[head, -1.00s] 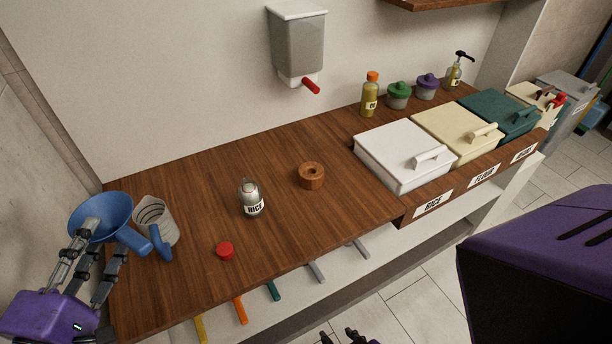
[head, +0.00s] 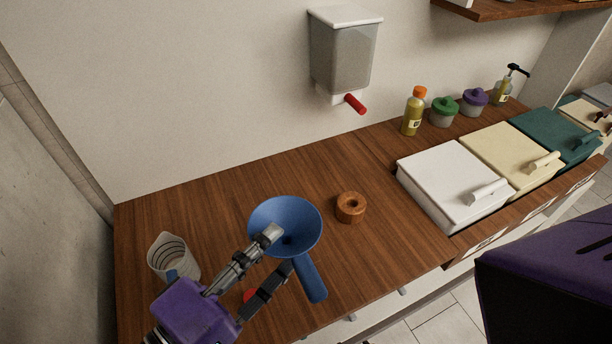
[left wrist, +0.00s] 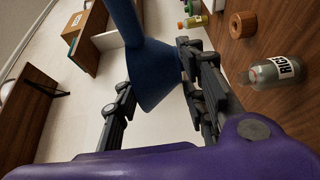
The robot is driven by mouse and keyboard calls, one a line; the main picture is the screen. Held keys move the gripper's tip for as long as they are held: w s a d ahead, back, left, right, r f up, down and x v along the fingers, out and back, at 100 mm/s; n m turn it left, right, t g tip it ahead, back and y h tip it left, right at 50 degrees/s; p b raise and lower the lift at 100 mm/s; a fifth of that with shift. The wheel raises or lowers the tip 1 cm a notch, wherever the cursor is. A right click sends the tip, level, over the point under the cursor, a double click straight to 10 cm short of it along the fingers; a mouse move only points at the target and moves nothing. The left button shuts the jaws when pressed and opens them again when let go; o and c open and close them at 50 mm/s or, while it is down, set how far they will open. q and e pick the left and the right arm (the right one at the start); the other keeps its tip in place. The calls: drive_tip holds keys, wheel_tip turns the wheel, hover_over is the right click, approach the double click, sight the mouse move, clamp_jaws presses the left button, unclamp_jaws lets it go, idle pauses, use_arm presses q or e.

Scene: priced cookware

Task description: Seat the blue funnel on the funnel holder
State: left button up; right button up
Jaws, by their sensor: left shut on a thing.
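The blue funnel (head: 302,215) is held in the air over the table by my left gripper (head: 277,253), its wide mouth facing up toward the head camera. A blue handle-like part points down and right from it. In the left wrist view, the funnel (left wrist: 152,75) sits between the two fingers (left wrist: 157,72). A round wooden ring with a centre hole, which looks like the funnel holder (head: 351,209), stands on the table just right of the funnel, apart from it. It also shows in the left wrist view (left wrist: 243,25). My right gripper is not in view.
A measuring cup (head: 172,258) stands at left. A red lid (head: 249,296) is partly hidden by my gripper. The rice jar (left wrist: 275,71) shows in the left wrist view. A dispenser (head: 342,58) hangs on the wall; a white bin (head: 450,180) stands right of the holder.

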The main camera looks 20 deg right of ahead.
use_arm(q)
drive_tip(key=shift+s, duration=0.15)
drive_tip(key=w+d+f, duration=0.3)
drive_tip(key=w+f, duration=0.9)
drive_tip(key=w, duration=0.1)
drive_tip(key=shift+w+d+f+b, duration=0.2)
drive_tip(key=shift+w+f+b, duration=0.1)
drive_tip(key=shift+w, duration=0.1)
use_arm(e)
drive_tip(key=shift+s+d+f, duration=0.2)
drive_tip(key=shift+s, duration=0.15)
use_arm(q)
drive_tip(key=shift+f, duration=0.35)
drive_tip(key=o, duration=0.7)
drive_tip(key=shift+b, duration=0.3)
drive_tip(key=o, duration=0.4)
drive_tip(key=shift+r, duration=0.1)
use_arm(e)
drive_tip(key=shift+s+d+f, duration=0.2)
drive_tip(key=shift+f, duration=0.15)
